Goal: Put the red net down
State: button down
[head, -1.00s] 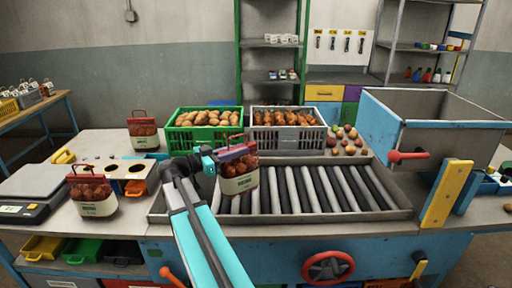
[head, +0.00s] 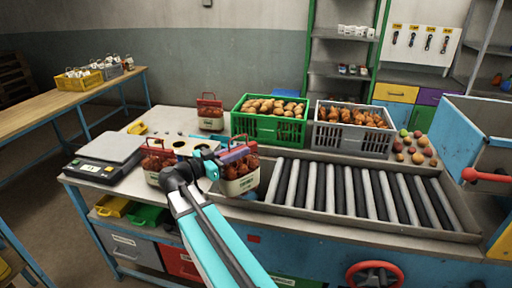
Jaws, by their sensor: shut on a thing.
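My gripper (head: 218,165) is shut on a red net (head: 239,171) with a pale label band, filled with brown produce. It hangs upright in front of the left end of the roller bed; the fingertips are partly hidden by my wrist and the net. A second red net (head: 155,164) stands on the bench to the left, partly behind my arm. A third red net (head: 210,112) stands farther back, left of the green crate.
A green crate (head: 268,129) of potatoes and a grey crate (head: 352,138) of orange-brown produce stand behind the roller bed (head: 350,197). A scale (head: 103,157) is at the left. A wooden table (head: 60,103) with a yellow bin (head: 78,80) stands beyond.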

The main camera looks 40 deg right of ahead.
jog(key=w+a+f+n+t+y+p, duration=0.1)
jog(key=w+a+n+t, duration=0.15)
jog(key=a, duration=0.65)
jog(key=w+a+f+n+t, duration=0.15)
jog(key=a+t, duration=0.25)
jog(key=a, duration=0.5)
jog(key=a+f+n+t+y+b, duration=0.1)
jog(key=a+f+n+t+y, duration=0.2)
jog(key=a+f, duration=0.6)
jog(key=shift+s+f+n+t, duration=0.3)
jog(key=shift+s+f+t, duration=0.1)
jog(key=shift+f+t, duration=0.35)
jog(key=shift+a, duration=0.2)
